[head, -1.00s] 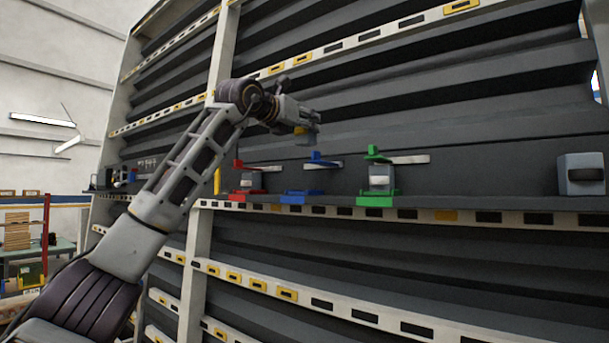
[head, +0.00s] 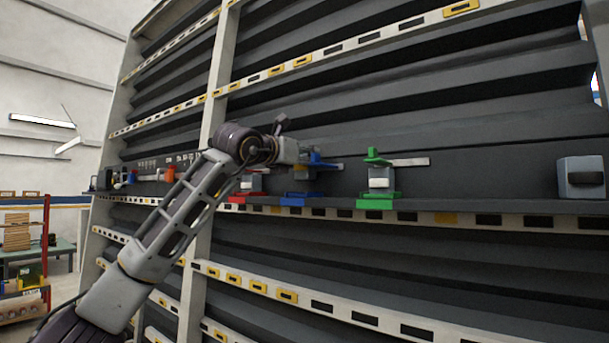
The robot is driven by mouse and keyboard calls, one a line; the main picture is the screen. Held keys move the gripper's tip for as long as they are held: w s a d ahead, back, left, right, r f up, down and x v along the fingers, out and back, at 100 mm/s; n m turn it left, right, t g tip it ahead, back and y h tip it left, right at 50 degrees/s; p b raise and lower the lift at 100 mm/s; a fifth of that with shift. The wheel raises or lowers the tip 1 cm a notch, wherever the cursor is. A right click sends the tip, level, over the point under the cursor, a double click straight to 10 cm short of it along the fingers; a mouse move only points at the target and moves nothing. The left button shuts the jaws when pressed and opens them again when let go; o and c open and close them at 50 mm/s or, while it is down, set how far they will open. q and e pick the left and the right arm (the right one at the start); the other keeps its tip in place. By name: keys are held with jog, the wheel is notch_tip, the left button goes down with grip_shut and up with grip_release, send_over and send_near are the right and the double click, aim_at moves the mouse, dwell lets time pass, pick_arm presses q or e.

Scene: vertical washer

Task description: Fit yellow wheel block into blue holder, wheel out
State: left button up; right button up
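The blue holder stands on the shelf between the red and green holders; its base (head: 301,199) and its upper clamp part (head: 320,160) show. My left arm reaches in from the left, and its gripper (head: 300,157) is at the height of the blue upper part, in front of or beside it. The wrist hides the fingers, so I cannot see whether they are open or shut. I cannot make out the yellow wheel block now; it may be hidden behind the wrist. My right gripper is not in view.
The red holder (head: 243,199), partly behind my arm, and the green holder (head: 377,202) each have a grey block. A grey block with a dark wheel (head: 581,178) stands at the shelf's right. The shelf between it and the green holder is clear.

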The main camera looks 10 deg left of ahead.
aim_at(301, 173)
pick_arm(q)
jog(key=shift+f+p, duration=0.35)
jog(key=shift+f, duration=1.8)
jog(key=shift+f, duration=0.15)
jog(key=o, duration=0.8)
jog(key=shift+r, duration=0.2)
